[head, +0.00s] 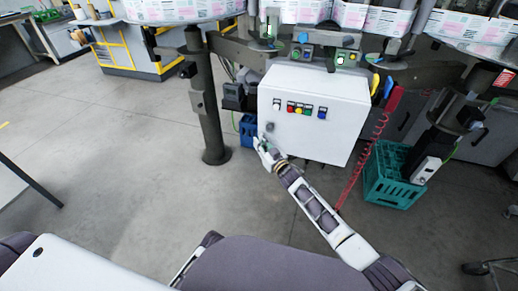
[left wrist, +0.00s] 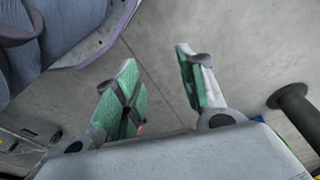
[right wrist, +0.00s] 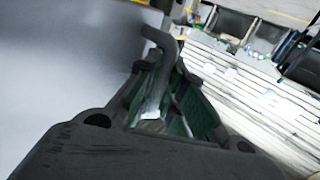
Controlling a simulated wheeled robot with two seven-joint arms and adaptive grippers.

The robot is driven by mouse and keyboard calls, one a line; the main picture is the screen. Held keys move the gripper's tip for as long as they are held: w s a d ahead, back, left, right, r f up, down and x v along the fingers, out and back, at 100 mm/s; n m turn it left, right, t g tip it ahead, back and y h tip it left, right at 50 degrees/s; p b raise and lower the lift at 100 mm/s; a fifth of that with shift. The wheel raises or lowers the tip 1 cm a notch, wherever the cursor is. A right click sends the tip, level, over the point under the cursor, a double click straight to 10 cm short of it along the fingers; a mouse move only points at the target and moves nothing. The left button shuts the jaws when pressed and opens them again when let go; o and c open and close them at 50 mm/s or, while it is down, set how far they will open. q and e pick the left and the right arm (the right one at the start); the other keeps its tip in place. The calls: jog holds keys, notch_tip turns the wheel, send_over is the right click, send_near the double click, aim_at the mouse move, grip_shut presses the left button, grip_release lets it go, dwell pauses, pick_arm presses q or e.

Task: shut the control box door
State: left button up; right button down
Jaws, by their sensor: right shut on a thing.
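The white control box (head: 315,92) stands at the centre of the head view. Its front carries a row of coloured buttons (head: 301,109). A dark handle (head: 270,127) is near the lower left of the front. I cannot tell how far the door stands from the box. My right gripper (head: 264,143) is at that handle. In the right wrist view its fingers (right wrist: 165,105) are shut on the bent dark handle (right wrist: 162,62), beside a pale smooth surface (right wrist: 65,60). My left gripper (left wrist: 163,88) is open and empty over the floor, outside the head view.
A teal crate (head: 393,180) stands on the floor right of the box, near a coiled red hose (head: 365,160). A blue crate (head: 248,130) is at the box's left. A dark post (head: 210,110) rises further left.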

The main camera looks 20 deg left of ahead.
pick_arm(q)
jog(key=shift+s+d+r, duration=0.1)
jog(key=shift+d+r, duration=0.05)
jog(key=shift+r, duration=0.4)
pick_arm(e)
jog(key=shift+w+d+f, duration=0.1)
jog(key=shift+w+d, duration=0.25)
jog(key=c, duration=1.5)
grip_release()
jog(key=shift+w, duration=0.1)
jog(key=shift+a, duration=0.15)
jog(key=shift+s, duration=0.2)
jog(key=shift+v, duration=5.95)
